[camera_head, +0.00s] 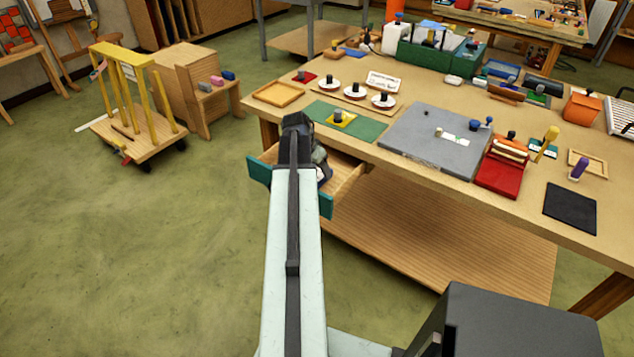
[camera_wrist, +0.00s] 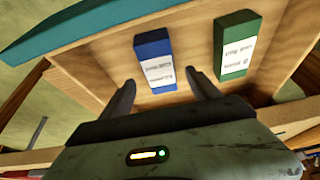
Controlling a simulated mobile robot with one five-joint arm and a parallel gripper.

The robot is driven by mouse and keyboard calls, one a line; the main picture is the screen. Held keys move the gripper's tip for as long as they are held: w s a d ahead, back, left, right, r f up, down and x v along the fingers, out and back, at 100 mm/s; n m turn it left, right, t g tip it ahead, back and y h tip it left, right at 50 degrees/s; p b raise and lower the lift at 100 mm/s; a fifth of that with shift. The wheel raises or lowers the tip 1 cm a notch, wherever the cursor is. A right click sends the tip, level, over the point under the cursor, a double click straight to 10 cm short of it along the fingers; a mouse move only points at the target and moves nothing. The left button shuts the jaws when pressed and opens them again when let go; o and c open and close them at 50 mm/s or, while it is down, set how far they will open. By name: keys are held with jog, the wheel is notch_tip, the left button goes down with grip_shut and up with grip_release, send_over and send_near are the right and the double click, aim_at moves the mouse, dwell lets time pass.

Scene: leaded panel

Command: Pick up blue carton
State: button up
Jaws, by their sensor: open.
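The blue carton (camera_wrist: 154,62) has a white printed label and lies on the wooden floor of an open drawer in the wrist view. My gripper (camera_wrist: 160,88) is open. Its two dark fingers reach in from below, one on each side of the carton's near end, with gaps visible. I cannot tell how far above the drawer floor the fingertips are. A green carton (camera_wrist: 235,46) with a white label lies to the right, beyond the right finger. In the head view my gripper (camera_head: 322,165) is at the drawer (camera_head: 348,178); my arm hides the cartons there.
The drawer has a teal front (camera_head: 260,172) and sticks out below the workbench (camera_head: 420,177). A green mat (camera_head: 365,128) and a wooden tray (camera_head: 278,94) lie on the bench near that corner. A wooden cart (camera_head: 135,130) stands on open floor at the left.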

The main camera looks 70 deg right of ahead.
aim_at(319, 174)
jog(key=b+x, duration=0.3)
jog(key=x, duration=0.1)
jog(key=shift+d+f, duration=0.1)
jog(key=shift+f, duration=0.2)
jog(key=shift+r, duration=0.2)
jog(key=shift+f, duration=0.15)
jog(key=c, duration=1.5)
notch_tip(319, 174, up, 11)
jog(key=p, duration=1)
jog(key=shift+p, duration=0.3)
